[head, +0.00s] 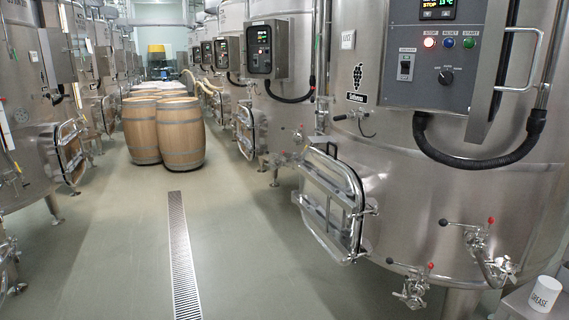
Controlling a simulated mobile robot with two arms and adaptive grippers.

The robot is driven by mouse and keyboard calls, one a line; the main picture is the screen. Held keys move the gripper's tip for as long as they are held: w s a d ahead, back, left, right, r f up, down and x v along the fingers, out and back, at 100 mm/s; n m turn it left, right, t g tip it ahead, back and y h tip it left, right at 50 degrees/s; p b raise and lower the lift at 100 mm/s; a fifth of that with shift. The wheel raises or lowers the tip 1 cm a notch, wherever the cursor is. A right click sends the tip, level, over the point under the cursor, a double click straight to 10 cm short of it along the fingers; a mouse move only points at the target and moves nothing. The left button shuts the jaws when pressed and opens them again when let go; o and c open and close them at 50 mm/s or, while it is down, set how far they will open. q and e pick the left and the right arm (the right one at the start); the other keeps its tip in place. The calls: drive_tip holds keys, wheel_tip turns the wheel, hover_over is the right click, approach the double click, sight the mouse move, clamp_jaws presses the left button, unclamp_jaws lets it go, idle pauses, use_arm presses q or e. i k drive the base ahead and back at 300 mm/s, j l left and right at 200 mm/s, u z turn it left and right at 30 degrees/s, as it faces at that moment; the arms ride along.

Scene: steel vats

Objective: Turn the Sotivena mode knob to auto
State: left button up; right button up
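A grey control panel (428,62) is on the large steel vat (400,145) at the right in the head view. A black rotary knob (445,77) is at its lower middle; its pointer and markings are too small to read. To its left is a black switch (406,68). Above the knob are a lit red button (430,42), a blue button (449,43) and a green button (469,43). Neither of my grippers is in view.
The panel's cover (491,70) stands open at its right. A black hose (480,160) hangs below. A vat hatch (335,203) and red-tipped valves (478,237) jut out lower down. Barrels (180,132) stand in the aisle. The floor around the drain (183,255) is clear.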

sight(446, 77)
drive_tip(key=z, duration=1.1)
